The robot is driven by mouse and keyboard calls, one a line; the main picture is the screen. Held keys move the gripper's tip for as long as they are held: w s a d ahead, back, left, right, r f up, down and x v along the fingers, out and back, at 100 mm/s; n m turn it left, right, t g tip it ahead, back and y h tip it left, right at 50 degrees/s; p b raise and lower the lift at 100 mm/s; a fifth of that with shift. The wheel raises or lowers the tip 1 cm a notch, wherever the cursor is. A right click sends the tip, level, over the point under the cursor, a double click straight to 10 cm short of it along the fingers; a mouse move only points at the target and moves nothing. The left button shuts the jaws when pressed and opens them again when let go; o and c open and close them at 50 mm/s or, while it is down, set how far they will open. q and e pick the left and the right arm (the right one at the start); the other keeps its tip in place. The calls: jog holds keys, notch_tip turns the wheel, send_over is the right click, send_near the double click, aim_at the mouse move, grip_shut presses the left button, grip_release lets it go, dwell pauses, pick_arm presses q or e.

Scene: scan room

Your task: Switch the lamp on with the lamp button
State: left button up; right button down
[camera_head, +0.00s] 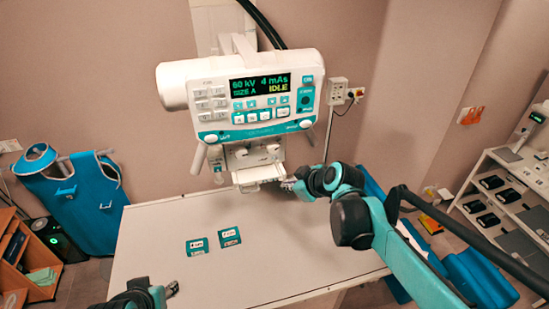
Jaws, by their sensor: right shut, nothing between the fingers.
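The white and teal control head (256,95) hangs above the table, with a lit display (260,86) reading 60 kV, 4 mAs, SIZE A, IDLE. Several buttons lie around the display; their labels are too small to tell which one is the lamp button. Below it is a white box (252,158) with two round knobs and a ledge-like lower part (260,174). My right gripper (288,184) is shut and empty, close beside the right end of that lower part; contact cannot be told. My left gripper (172,289) is low over the table's near left edge; its fingers are unclear.
The pale table (150,240) is mostly clear, with two small teal cards (197,246) (230,237) on it. A blue apron (85,200) hangs at left beside a wooden shelf (15,250). A white rack (510,190) stands right. Handles (199,158) flank the head.

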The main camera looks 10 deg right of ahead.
aim_at(275, 158)
jog(key=shift+w, duration=0.1)
jog(key=shift+w+a+b, duration=0.2)
jog(key=shift+w+b, duration=0.65)
jog(key=shift+w, duration=3.55)
jog(key=shift+w, duration=0.4)
jog(key=shift+w, duration=0.4)
jog(key=shift+s, duration=0.9)
